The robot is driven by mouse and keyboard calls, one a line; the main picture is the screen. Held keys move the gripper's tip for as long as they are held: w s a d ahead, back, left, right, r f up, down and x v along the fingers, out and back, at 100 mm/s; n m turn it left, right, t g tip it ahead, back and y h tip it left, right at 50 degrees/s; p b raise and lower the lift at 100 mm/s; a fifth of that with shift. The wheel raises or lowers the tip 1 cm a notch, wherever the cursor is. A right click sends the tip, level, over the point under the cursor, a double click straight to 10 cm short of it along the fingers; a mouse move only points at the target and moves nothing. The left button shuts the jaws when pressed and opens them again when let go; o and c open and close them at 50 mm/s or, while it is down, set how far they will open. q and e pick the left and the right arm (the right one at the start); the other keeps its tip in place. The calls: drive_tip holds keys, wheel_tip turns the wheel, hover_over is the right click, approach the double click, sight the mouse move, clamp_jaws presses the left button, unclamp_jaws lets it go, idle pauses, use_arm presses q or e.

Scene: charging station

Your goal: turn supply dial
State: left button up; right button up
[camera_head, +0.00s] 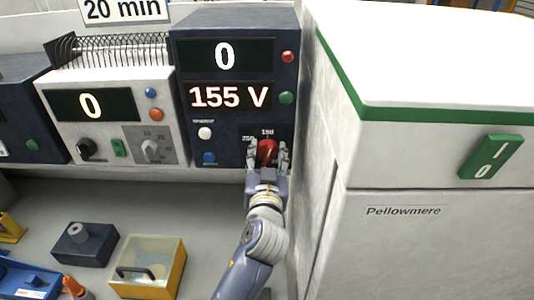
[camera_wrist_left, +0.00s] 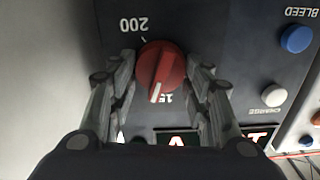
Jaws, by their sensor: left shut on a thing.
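The supply dial (camera_head: 267,150) is a red round knob low on the right of the dark supply unit (camera_head: 232,125). My left gripper (camera_head: 267,161) has its fingers on either side of it, shut on it. In the left wrist view the dial (camera_wrist_left: 160,68) sits between the two fingers of the left gripper (camera_wrist_left: 159,85), with its white mark toward a partly hidden number starting "15"; "200" shows nearby. The supply display (camera_head: 228,96) reads "155 V" in red, with "0" above it. My right gripper is not in view.
A white cabinet (camera_head: 430,110) marked "Pellowmere" with a green switch (camera_head: 491,157) stands close on the right. A white meter unit (camera_head: 110,115) stands on the left. On the bench are a yellow box with a clear lid (camera_head: 148,266) and a dark block (camera_head: 84,245).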

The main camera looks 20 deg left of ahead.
use_arm(q)
drive_tip(key=shift+m, duration=1)
drive_tip(key=o, duration=1.1)
drive_tip(key=shift+w, duration=0.1)
drive_tip(key=shift+c, duration=0.2)
drive_tip(key=shift+w+f, duration=0.1)
drive_tip(key=v, duration=0.7)
drive_tip(key=shift+s, duration=0.25)
drive_tip(key=shift+d, duration=0.1)
